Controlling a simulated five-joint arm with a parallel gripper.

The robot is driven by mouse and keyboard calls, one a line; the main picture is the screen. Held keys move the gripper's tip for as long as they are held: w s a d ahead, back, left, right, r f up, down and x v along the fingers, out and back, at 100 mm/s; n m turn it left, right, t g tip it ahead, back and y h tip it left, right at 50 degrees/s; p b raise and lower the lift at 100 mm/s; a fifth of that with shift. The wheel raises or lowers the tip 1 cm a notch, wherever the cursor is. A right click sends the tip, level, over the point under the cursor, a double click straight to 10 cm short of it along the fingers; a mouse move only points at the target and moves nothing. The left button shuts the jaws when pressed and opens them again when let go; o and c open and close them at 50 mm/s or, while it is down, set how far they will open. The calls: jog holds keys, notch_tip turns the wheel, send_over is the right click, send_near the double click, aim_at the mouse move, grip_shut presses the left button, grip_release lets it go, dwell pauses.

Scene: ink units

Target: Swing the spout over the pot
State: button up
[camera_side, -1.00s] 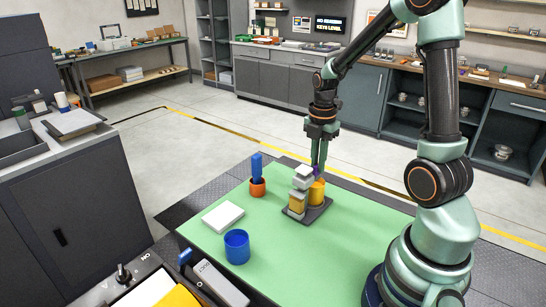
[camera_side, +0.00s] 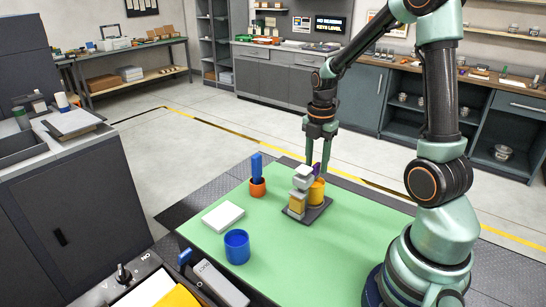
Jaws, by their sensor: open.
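An ink unit stands on a dark base (camera_side: 318,212) near the far edge of the green table. It has a yellow-orange cylinder (camera_side: 318,194), a smaller yellow block (camera_side: 296,204) and a light grey head (camera_side: 302,176) above them. A small purple part (camera_side: 316,169) shows beside the grey head; I cannot tell for sure which part is the spout. My gripper (camera_side: 319,162) points down just above the unit, its fingers open around the level of the purple part. Whether it touches anything is unclear. A blue cup (camera_side: 237,248) stands at the front left; I cannot tell which vessel is the pot.
An orange holder (camera_side: 258,189) with an upright blue object (camera_side: 257,167) stands left of the unit. A white pad (camera_side: 223,217) lies on the green table (camera_side: 300,262). The table's front middle is clear. A control box (camera_side: 123,280) stands at the lower left.

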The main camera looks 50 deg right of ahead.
aim_at(316, 164)
notch_tip(316, 164, up, 12)
dwell(0.6)
jog(key=s+a+r+m+t, duration=0.1)
jog(key=s+a+m+t, duration=0.2)
jog(key=a+m, duration=1.4)
jog(key=t, duration=0.2)
jog(key=shift+s+a+r+m+t, duration=0.15)
jog(key=shift+r+m+t, duration=0.15)
jog(key=shift+r, duration=0.05)
dwell(0.5)
